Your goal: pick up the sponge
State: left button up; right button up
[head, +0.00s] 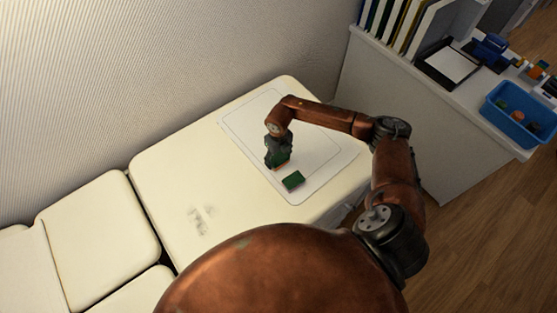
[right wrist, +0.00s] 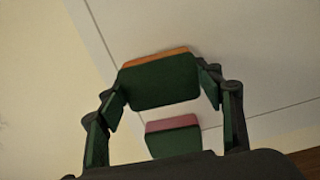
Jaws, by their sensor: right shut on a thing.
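A sponge with a green face and an orange edge (right wrist: 160,82) is between the fingers of my right gripper (head: 277,160). In the right wrist view the two fingers press on its left and right sides. In the head view the gripper points down over the white mat and partly hides this sponge (head: 282,161); I cannot tell whether it touches the mat. A second green sponge (head: 293,181) lies on the mat, nearer the front. In the right wrist view this second sponge shows a pink edge (right wrist: 173,138), apart from the fingers. My left gripper is not in view.
The white mat (head: 310,188) lies on a cream padded couch (head: 165,160) against a wall. A white cabinet (head: 390,100) at the right carries upright folders, a clipboard (head: 450,64) and a blue bin (head: 516,128). The couch left of the mat is clear.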

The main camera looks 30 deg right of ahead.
jog(key=s+a+r+p, duration=0.1)
jog(key=s+a+r, duration=0.4)
jog(key=s+r, duration=0.6)
jog(key=shift+s+r, duration=0.4)
jog(key=shift+s, duration=0.6)
jog(key=shift+a, duration=0.1)
jog(key=shift+o, duration=0.7)
jog(key=c, duration=0.4)
